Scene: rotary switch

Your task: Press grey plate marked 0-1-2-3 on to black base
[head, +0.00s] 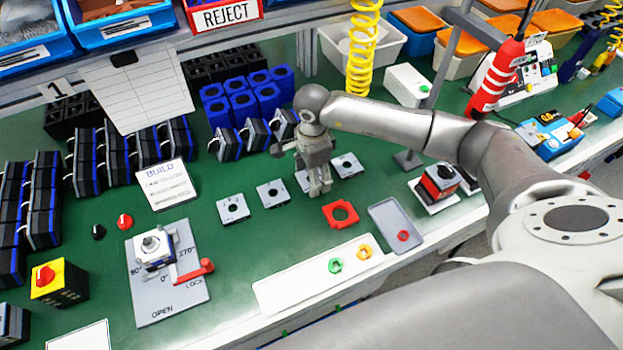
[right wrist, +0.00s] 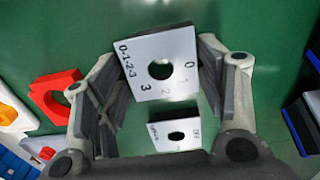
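The grey plate marked 0-1-2-3 (right wrist: 148,50), with a round hole, lies between the finger pads of my right gripper (right wrist: 168,75). Both pads appear to meet its opposite edges. It looks larger than the neighbouring OFF plate (right wrist: 178,134), so it seems raised; the exact height is unclear. In the head view, my right gripper (head: 320,190) points down over the row of plates and partly hides this plate (head: 302,180). My left gripper is not in view.
Other grey plates (head: 233,209) lie left and right of the gripper. A red frame (head: 340,214), a grey tray (head: 382,213) and a white strip (head: 300,285) lie in front. The fixture's red handle (head: 195,270) sticks out right. Blue-black housings (head: 225,145) stand behind.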

